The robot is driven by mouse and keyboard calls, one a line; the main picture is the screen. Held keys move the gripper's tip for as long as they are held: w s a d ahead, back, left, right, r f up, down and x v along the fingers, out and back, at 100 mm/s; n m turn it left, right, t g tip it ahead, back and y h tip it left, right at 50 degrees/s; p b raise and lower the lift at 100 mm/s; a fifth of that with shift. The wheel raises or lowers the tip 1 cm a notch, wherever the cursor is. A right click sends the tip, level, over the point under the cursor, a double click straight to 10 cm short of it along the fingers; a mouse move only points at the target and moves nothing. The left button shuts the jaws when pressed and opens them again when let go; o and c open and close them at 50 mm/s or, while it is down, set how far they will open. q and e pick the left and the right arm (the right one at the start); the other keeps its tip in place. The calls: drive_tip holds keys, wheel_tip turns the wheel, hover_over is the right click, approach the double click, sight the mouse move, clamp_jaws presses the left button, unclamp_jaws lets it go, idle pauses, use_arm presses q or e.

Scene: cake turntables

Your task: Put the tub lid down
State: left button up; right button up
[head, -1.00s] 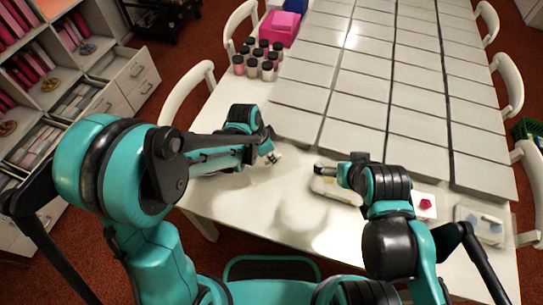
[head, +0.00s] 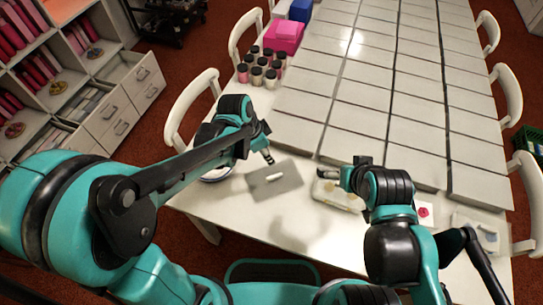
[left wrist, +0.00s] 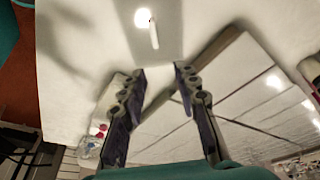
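The tub lid (head: 260,186) is a flat grey rectangle with a white bar handle. In the head view it lies on the white table, in front of the left gripper (head: 267,156). In the left wrist view the lid (left wrist: 172,48) shows at the top, its handle beyond the fingertips. There the left gripper (left wrist: 160,70) has its fingers spread with nothing between them. My right gripper (head: 328,174) is over the back edge of a shallow tub (head: 335,193) with pale yellowish contents. Its fingers are too small to judge. My right arm hides part of that tub.
Grey slabs (head: 350,110) cover the table behind. Several dark-capped jars (head: 262,70) and a pink box (head: 286,36) stand at the back left. A round dish (head: 216,174) is partly behind my left arm. Small trays (head: 480,236) sit at the right. The front middle is clear.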

use_arm(q)
drive_tip(key=s+a+r+n+t+y, duration=0.1)
drive_tip(key=s+a+r+n+t, duration=0.1)
drive_tip(key=s+a+r+n, duration=0.3)
drive_tip(key=s+a+r+n+t+y, duration=0.2)
drive_tip(key=s+a+r+n, duration=0.3)
drive_tip(key=a, duration=0.5)
drive_tip(key=shift+s+r+n+t+p, duration=0.35)
drive_tip(key=shift+n+t, duration=0.45)
drive_tip(key=shift+n, duration=0.5)
drive_tip(key=shift+f, duration=0.1)
